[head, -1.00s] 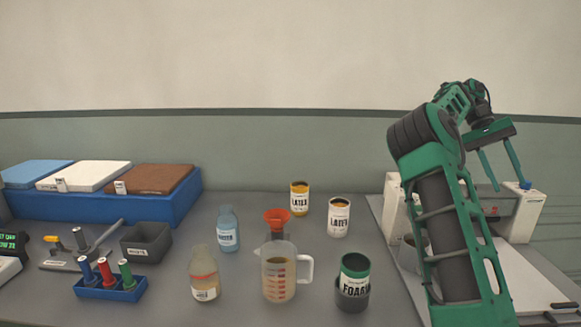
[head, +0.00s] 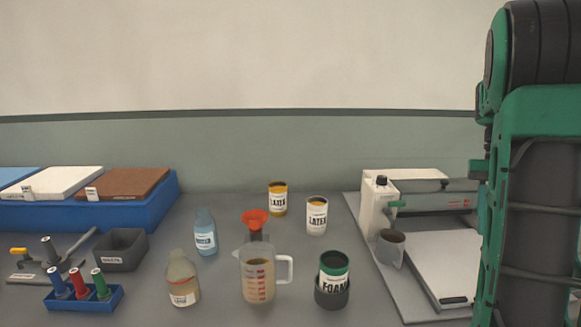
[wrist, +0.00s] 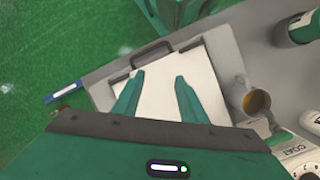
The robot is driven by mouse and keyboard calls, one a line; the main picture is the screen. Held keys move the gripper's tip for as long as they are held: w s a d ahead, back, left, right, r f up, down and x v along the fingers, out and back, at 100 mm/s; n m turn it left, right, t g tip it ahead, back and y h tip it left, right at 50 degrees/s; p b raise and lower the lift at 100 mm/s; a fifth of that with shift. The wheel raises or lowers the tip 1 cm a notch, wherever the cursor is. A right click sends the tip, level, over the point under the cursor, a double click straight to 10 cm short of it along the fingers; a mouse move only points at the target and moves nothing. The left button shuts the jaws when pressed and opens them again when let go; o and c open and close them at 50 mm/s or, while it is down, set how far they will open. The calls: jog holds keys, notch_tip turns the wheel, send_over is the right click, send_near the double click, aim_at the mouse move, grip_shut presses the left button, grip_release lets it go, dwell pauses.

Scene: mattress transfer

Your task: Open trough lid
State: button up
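The coating machine stands at the right in the head view, with a white left post (head: 378,210) and a long grey cover (head: 430,202) across it, which looks shut. I cannot tell for sure that this cover is the trough lid. A white bed plate (head: 455,268) lies in front of it. In the wrist view, my gripper (wrist: 159,78) is open and empty, its two green fingers apart over the white plate (wrist: 203,88). I cannot judge its height above the plate. My arm hides the machine's right end in the head view, and my gripper is out of that view.
A cup (head: 390,250) stands at the machine's left side; it also shows right of my fingers (wrist: 257,102). The foam can (head: 333,272), measuring jug (head: 258,275) and latex cans (head: 316,216) stand left of the machine. A dark handle (wrist: 152,50) lies beyond my fingers.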

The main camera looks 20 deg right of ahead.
jog(key=s+a+f+n+t, duration=0.1)
jog(key=s+a+f, duration=0.2)
jog(key=a, duration=0.3)
jog(key=s+a+f+t, duration=0.1)
jog(key=s+a+f, duration=0.2)
jog(key=s+a, duration=0.2)
jog(key=s+a+f+n+t+h, duration=0.1)
jog(key=s+a, duration=0.3)
jog(key=a, duration=0.5)
jog(key=shift+s+a+f+n+t, duration=0.15)
jog(key=shift+s+f+n+t, duration=0.2)
jog(key=shift+f, duration=0.55)
